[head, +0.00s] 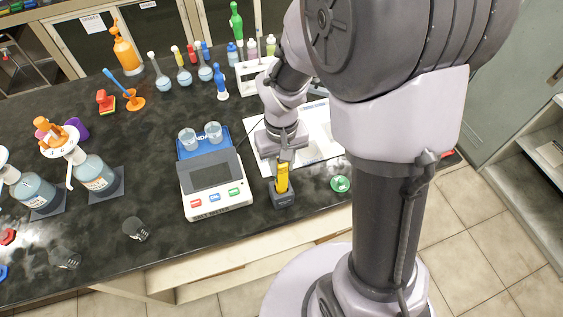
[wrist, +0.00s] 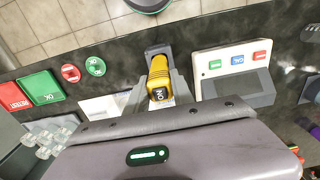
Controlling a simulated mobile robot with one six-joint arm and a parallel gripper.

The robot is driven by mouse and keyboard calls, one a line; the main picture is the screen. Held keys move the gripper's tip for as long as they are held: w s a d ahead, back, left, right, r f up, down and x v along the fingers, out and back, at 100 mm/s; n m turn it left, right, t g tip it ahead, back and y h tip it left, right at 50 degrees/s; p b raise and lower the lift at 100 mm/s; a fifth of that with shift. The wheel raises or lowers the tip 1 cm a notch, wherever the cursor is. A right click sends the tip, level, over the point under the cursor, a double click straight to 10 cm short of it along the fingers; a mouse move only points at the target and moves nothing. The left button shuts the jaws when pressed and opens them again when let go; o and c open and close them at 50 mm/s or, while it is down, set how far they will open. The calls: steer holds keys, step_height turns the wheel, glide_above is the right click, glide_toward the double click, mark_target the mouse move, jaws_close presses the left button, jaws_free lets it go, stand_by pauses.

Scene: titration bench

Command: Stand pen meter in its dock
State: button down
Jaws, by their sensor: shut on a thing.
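The yellow pen meter (head: 282,178) is upright, with its lower end at the dark dock (head: 283,197) near the bench's front edge. In the wrist view the yellow pen meter (wrist: 158,76) shows its dark display end toward me, and the dock (wrist: 157,50) shows behind it. My gripper (head: 283,160) is above the dock and shut on the upper part of the pen meter. In the wrist view the fingers of my gripper (wrist: 156,88) lie on both sides of it. How deep the pen meter sits in the dock is hidden.
A white instrument (head: 215,185) with a screen and coloured buttons stands close to the left of the dock. A green round object (head: 340,183) lies to the right. Flasks and bottles stand farther back. The bench's front edge is just before the dock.

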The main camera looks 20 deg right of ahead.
steer(key=shift+f+b, duration=1.5)
steer(key=shift+f, duration=0.4)
steer(key=c, duration=1)
jaws_free()
steer(key=shift+o, duration=0.2)
steer(key=o, duration=0.4)
steer(key=shift+o, duration=0.2)
